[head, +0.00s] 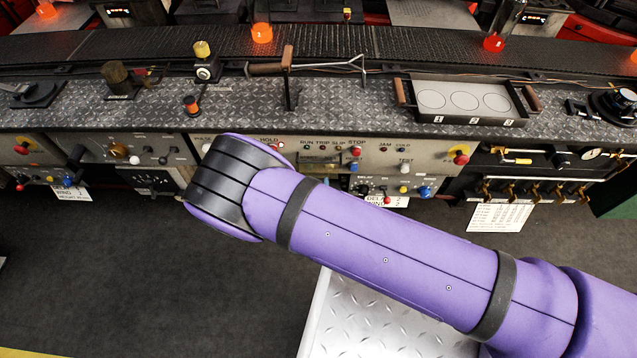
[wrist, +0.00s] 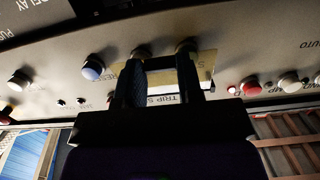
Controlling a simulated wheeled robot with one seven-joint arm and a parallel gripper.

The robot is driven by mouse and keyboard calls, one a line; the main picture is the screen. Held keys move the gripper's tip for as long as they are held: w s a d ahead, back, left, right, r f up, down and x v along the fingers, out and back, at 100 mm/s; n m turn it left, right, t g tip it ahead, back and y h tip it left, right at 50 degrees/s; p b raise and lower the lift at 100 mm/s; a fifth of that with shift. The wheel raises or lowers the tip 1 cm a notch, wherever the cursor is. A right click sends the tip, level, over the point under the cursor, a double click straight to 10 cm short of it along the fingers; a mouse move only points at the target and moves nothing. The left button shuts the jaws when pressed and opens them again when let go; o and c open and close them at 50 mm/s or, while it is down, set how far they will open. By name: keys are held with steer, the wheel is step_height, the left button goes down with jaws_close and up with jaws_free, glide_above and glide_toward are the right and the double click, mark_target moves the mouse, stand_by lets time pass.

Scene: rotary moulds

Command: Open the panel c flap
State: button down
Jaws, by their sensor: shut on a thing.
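A brass-coloured flap (wrist: 206,72) lies on the grey control panel in the wrist view, behind and between my gripper's fingers. A brass plate, seemingly this flap, also shows in the head view (head: 321,159), below the RUN, TRIP, SLIP and STOP row. I cannot read a panel letter on it. My gripper (wrist: 162,68) has its two dark fingers at the flap and is shut on it, though the exact contact is hard to see. In the head view my purple arm hides the gripper.
Around the flap are a blue button (wrist: 93,68), a white button (wrist: 20,80) and a red button (wrist: 250,88). Dark floor lies clear at the left.

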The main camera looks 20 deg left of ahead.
step_height(320, 180, up, 10)
steer(key=s+g+h, duration=0.1)
steer(key=g+h, duration=0.3)
steer(key=g, duration=1.4)
steer(key=shift+s+d, duration=0.2)
steer(key=shift+s, duration=0.1)
steer(key=shift+g, duration=0.3)
steer(key=c, duration=0.8)
jaws_free()
steer(key=shift+o, duration=0.2)
steer(key=shift+r, duration=0.1)
steer(key=v, duration=1)
steer(key=shift+r, duration=0.35)
